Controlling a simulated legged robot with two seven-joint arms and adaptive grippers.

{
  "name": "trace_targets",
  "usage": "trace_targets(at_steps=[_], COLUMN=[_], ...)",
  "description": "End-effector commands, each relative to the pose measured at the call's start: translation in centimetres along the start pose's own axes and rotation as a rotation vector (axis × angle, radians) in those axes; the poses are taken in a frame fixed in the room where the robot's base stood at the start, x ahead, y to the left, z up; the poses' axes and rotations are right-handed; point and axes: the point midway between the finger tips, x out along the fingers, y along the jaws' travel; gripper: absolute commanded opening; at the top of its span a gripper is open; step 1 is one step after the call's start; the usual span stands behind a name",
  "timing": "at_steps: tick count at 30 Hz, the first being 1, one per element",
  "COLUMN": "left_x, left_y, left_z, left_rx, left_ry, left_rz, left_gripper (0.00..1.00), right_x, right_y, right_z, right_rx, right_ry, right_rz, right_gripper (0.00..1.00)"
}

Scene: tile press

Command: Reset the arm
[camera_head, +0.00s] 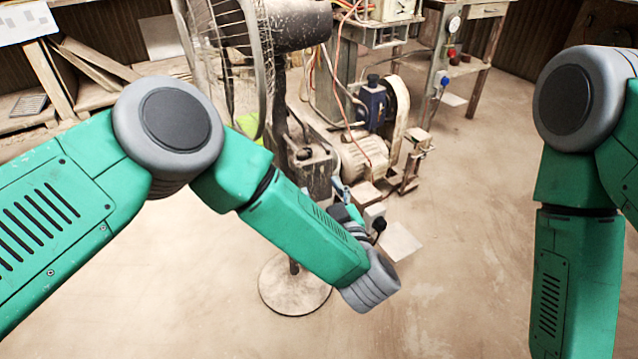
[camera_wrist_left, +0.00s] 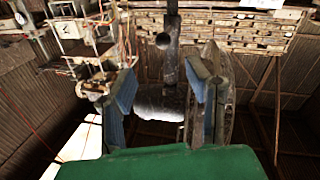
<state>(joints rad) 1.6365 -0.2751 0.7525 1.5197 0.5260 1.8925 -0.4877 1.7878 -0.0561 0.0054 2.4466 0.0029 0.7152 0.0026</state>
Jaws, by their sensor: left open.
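My left arm, green with grey joints, comes in from the left in the head view and bends down to a grey wrist. My left gripper (camera_head: 357,206) shows only partly there, behind the forearm, in front of the machinery. In the left wrist view, my left gripper (camera_wrist_left: 162,78) is open. Its two fingers with blue pads stand apart, and I see nothing held between them. My right arm, also green and grey, hangs down along the right side of the head view. Its gripper is outside the picture.
A pedestal fan (camera_head: 233,62) with a round base (camera_head: 295,287) stands close behind my left arm. A dusty machine with a motor (camera_head: 362,160) is behind the left gripper. A workbench (camera_head: 487,10) stands farther back. The floor (camera_head: 465,235) between my arms is mostly clear.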

Motion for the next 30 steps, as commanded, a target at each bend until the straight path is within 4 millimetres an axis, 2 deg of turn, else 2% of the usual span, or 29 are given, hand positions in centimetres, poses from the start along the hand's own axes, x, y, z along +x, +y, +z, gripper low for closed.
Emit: trace_targets(at_steps=[13, 17, 20, 21, 23, 24, 26, 27, 30], left_x=[0.0, -0.3, -1.9, -3.0, -4.8, -6.2, -8.4, -9.9, -13.9], left_y=[-0.1, -1.6, -5.7, -8.2, -12.2, -14.8, -18.9, -21.6, -27.8], left_z=[0.2, 2.0, 5.2, 6.6, 8.1, 8.8, 9.4, 9.4, 8.7], left_rx=[0.006, 0.054, 0.143, 0.184, 0.239, 0.271, 0.316, 0.343, 0.398], left_ry=[-0.011, -0.114, -0.324, -0.430, -0.583, -0.680, -0.821, -0.910, -1.121], left_rz=[0.017, 0.149, 0.304, 0.352, 0.392, 0.404, 0.405, 0.396, 0.350], left_gripper=[0.44, 0.44, 0.44, 0.44, 0.44, 0.44, 0.44, 0.44, 0.44], right_x=[-0.1, -1.4, -3.2, -3.9, -4.7, -5.2, -5.8, -6.2, -7.1], right_y=[0.0, 0.0, 0.1, 0.1, 0.1, 0.1, 0.1, 0.1, 0.1], right_z=[-0.2, -0.2, -0.3, -0.4, -0.4, -0.5, -0.5, -0.5, -0.6], right_rx=[0.000, 0.000, 0.000, 0.000, 0.000, 0.000, 0.000, 0.000, 0.000], right_ry=[-0.002, -0.003, -0.003, -0.003, -0.002, -0.002, -0.002, -0.002, -0.003], right_rz=[-0.001, -0.001, -0.001, -0.001, -0.001, -0.001, -0.001, -0.001, -0.001], right_gripper=[0.44, 0.44, 0.44, 0.44, 0.44, 0.44, 0.44, 0.44, 0.44])
